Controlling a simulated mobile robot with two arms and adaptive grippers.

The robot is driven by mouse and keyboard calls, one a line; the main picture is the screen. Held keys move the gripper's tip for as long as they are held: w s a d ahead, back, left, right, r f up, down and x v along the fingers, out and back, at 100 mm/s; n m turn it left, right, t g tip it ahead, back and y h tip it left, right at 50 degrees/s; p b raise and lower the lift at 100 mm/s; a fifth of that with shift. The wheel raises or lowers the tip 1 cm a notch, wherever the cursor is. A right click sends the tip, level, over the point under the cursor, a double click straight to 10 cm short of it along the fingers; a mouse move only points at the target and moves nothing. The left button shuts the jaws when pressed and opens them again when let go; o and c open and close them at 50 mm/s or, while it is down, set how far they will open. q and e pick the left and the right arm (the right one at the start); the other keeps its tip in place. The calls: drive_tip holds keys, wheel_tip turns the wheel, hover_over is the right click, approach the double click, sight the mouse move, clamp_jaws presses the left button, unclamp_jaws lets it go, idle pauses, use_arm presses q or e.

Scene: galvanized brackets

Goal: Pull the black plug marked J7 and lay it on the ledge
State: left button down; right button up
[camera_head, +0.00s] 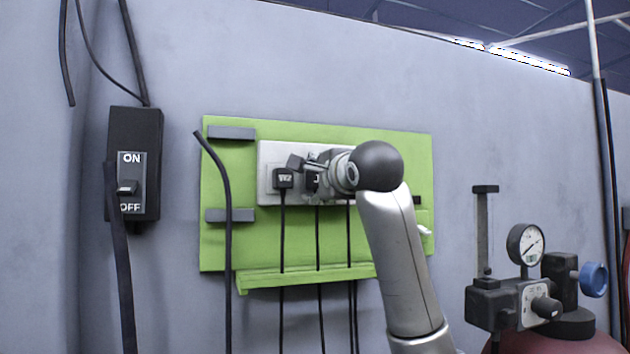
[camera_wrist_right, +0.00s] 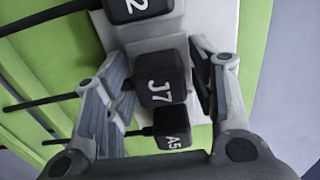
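The black plug marked J7 (camera_wrist_right: 160,82) sits in a pale socket strip (camera_wrist_right: 205,15). In the head view only part of J7 (camera_head: 314,181) shows beside my gripper. My right gripper (camera_wrist_right: 158,62) is open, with one finger on either side of J7; small gaps seem to show, so I see no firm grip. In the head view my right gripper (camera_head: 312,164) is in front of the strip, partly hidden by my wrist. The green ledge (camera_head: 305,277) runs along the bottom of the green board and looks bare. My left gripper is not in view.
A black plug (camera_head: 283,179) is left of J7; a plug marked A5 (camera_wrist_right: 172,127) is close on the other side. Cords hang down past the ledge. A black ON/OFF switch box (camera_head: 145,150) is at left; a gauge (camera_head: 525,244) stands at lower right.

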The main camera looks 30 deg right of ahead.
clamp_jaws()
drive_tip(key=shift+s, duration=0.1)
drive_tip(key=shift+s+f+b, duration=0.1)
drive_tip(key=shift+s+b, duration=0.05)
drive_tip(key=shift+b, duration=0.15)
drive_tip(key=shift+b+v, duration=1.3)
drive_tip(key=shift+v, duration=1.5)
